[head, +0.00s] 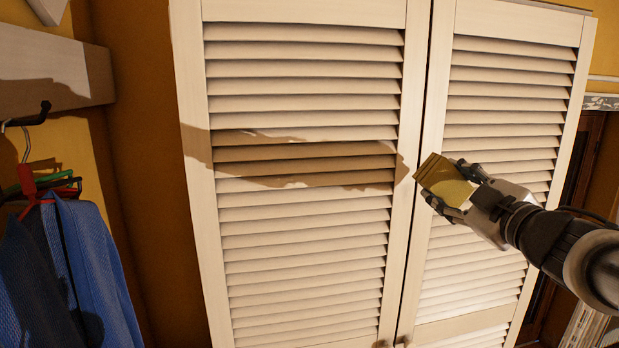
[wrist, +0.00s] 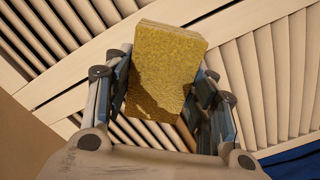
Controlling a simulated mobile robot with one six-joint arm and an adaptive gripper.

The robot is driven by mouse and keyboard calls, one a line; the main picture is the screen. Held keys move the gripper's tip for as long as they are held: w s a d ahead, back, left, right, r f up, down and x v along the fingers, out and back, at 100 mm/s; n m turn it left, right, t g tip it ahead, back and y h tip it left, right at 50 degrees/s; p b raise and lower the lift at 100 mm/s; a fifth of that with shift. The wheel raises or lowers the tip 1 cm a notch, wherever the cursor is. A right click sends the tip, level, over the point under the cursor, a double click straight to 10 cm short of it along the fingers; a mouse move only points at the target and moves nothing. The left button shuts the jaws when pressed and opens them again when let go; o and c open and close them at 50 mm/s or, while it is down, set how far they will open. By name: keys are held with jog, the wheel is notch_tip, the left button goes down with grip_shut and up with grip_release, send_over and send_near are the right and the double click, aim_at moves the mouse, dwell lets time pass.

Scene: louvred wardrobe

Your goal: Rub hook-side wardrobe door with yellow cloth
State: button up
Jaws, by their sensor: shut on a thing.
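The louvred wardrobe has two white doors. The left door (head: 300,210), on the side of the wall hook (head: 36,114), fills the middle of the head view. The right door (head: 495,150) is beside it. My gripper (head: 445,192) is shut on the yellow cloth (head: 442,178), a folded block, near the gap between the doors and in front of the right door's edge. The wrist view shows the cloth (wrist: 165,70) between both fingers, with slats behind it. I cannot tell whether the cloth touches a door.
Blue clothes (head: 75,260) hang on red and green hangers (head: 40,190) at the left, under a wall rail (head: 50,75). Small knobs (head: 402,343) show at the bottom edge. A shadow of the arm falls across the left door.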

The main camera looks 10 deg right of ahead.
aim_at(412, 195)
jog(key=w+a+f+b, duration=0.1)
jog(key=a+f+b, duration=0.25)
jog(key=f, duration=0.25)
jog(key=shift+w+a+f, duration=0.1)
jog(key=shift+w+a, duration=0.05)
jog(key=shift+w, duration=1.3)
jog(key=shift+w+a+f, duration=0.1)
jog(key=shift+w, duration=1.35)
jog(key=shift+w, duration=1)
jog(key=shift+r, duration=0.1)
jog(key=shift+d+p, duration=0.75)
jog(key=shift+d, duration=1.2)
jog(key=shift+w, duration=0.1)
